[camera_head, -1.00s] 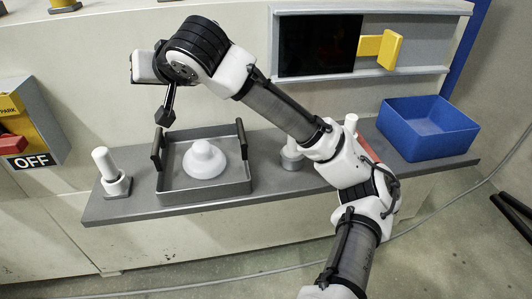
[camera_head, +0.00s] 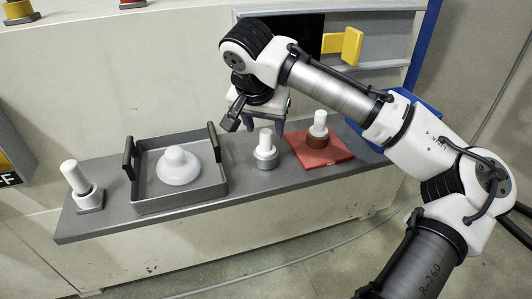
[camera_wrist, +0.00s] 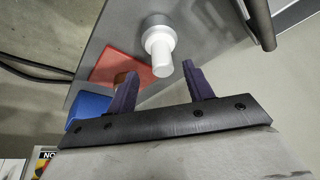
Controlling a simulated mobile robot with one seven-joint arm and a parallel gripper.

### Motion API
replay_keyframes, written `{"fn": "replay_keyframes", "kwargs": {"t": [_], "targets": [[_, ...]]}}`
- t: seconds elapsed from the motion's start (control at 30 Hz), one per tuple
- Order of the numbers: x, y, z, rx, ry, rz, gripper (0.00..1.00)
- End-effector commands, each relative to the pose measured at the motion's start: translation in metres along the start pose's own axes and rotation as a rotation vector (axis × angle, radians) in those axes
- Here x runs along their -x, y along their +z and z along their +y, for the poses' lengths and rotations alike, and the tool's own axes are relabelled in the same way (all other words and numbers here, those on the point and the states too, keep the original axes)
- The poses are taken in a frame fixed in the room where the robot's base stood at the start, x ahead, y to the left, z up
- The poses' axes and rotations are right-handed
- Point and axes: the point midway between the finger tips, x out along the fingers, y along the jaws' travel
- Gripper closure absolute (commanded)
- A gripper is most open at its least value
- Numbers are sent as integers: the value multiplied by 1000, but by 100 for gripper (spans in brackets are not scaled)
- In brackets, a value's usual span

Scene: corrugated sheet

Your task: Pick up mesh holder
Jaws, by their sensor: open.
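I cannot tell for sure which thing is the mesh holder. A white post with a grey round base (camera_head: 265,150) stands upright near the middle of the grey shelf; it also shows in the wrist view (camera_wrist: 158,42). A similar white post with a grey base (camera_head: 83,190) stands at the shelf's left end. A white post with a brown base (camera_head: 318,130) stands on a red square plate (camera_head: 320,155). My gripper (camera_head: 265,127) is open and empty just above and behind the middle post. In the wrist view its two dark fingers (camera_wrist: 160,75) point toward that post, apart from it.
A grey tray (camera_head: 180,203) with two upright dark handles holds a white domed piece (camera_head: 178,166) left of the middle post. A blue bin (camera_head: 431,108) is partly hidden behind my arm at the right. A yellow handle (camera_head: 343,46) juts from the panel behind.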

Motion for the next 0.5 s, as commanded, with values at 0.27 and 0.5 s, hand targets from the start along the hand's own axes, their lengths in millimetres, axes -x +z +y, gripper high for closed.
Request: {"fn": "replay_keyframes", "kwargs": {"t": [0.27, 0.5], "targets": [[-27, -1, -1, 0, 4, 0, 49], [-55, -2, -3, 1, 0, 1, 49]]}}
